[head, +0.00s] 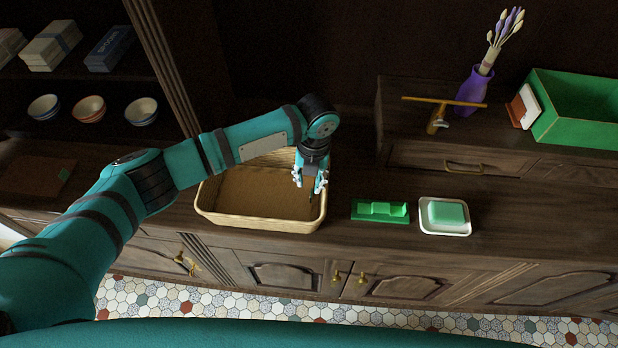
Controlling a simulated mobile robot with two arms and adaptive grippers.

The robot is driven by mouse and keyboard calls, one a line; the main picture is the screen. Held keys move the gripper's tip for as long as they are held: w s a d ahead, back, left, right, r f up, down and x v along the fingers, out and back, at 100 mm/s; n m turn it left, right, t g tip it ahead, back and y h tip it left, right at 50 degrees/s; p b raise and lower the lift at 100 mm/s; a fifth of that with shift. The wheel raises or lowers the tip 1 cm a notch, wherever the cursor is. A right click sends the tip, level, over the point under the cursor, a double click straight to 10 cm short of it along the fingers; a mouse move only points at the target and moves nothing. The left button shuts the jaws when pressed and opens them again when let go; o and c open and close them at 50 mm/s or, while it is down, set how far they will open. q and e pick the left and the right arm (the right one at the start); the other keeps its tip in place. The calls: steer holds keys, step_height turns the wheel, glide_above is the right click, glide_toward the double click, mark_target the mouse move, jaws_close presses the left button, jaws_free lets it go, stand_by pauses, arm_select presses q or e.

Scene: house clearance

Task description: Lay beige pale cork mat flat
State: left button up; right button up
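I cannot pick out a beige pale cork mat for certain. A pale woven basket (262,223) stands on the dark wooden counter, with a plain brown inside. My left gripper (311,190) points down over the basket's right end. Its tips are small and dark, so I cannot tell whether they are apart or hold anything. My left arm crosses over the counter and hides part of the basket's back rim. My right gripper is not in view.
Right of the basket are a green tray-like piece (381,211) and a white soap dish (445,230) with a green bar. On the raised cabinet stand a wooden T-shaped tool (438,118), a purple vase (470,90), a leaning white-and-brown slab (522,106) and a green box (577,129). Bowls (89,108) fill the left shelf.

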arm_select(q)
step_height(320, 180, up, 4)
steer(key=p, duration=0.3)
steer(key=shift+d+r, duration=0.1)
steer(key=shift+r, duration=0.1)
step_height(320, 180, up, 12)
steer(key=shift+d, duration=0.4)
stand_by(0.5)
